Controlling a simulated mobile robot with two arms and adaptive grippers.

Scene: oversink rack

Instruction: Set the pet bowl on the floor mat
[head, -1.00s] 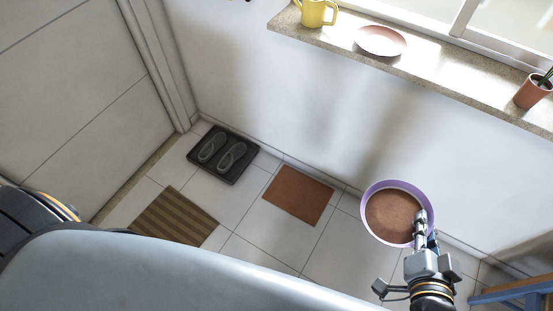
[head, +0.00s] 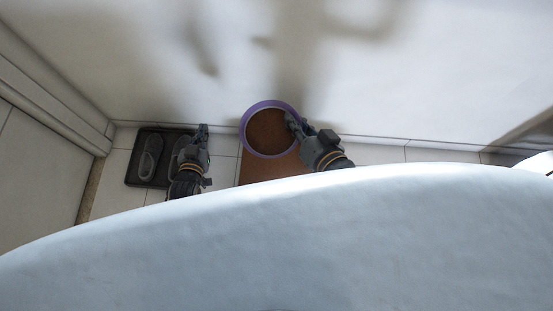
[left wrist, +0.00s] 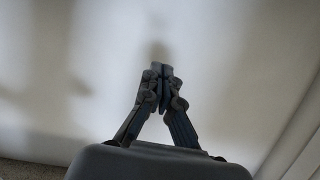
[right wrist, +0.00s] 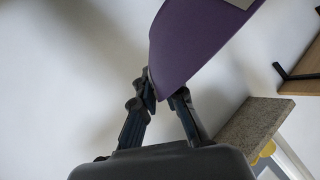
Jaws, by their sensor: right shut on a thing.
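The pet bowl (head: 244,132) is purple with a brown inside. In the head view it covers the far part of a plain rust-brown floor mat (head: 268,171); I cannot tell the height between them. My right gripper (head: 294,122) is shut on the bowl's right rim. In the right wrist view the purple bowl wall (right wrist: 195,40) sits between the fingertips (right wrist: 165,92). My left gripper (head: 203,130) is empty, left of the bowl and beside the shoe tray. In the left wrist view its fingertips (left wrist: 161,72) are together.
A dark tray (head: 131,172) with grey shoes (head: 150,157) lies on the floor left of the mat. The white wall (head: 420,70) stands just behind the bowl. White floor tiles (head: 375,153) are bare to the right. The right wrist view shows a stone ledge (right wrist: 250,127).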

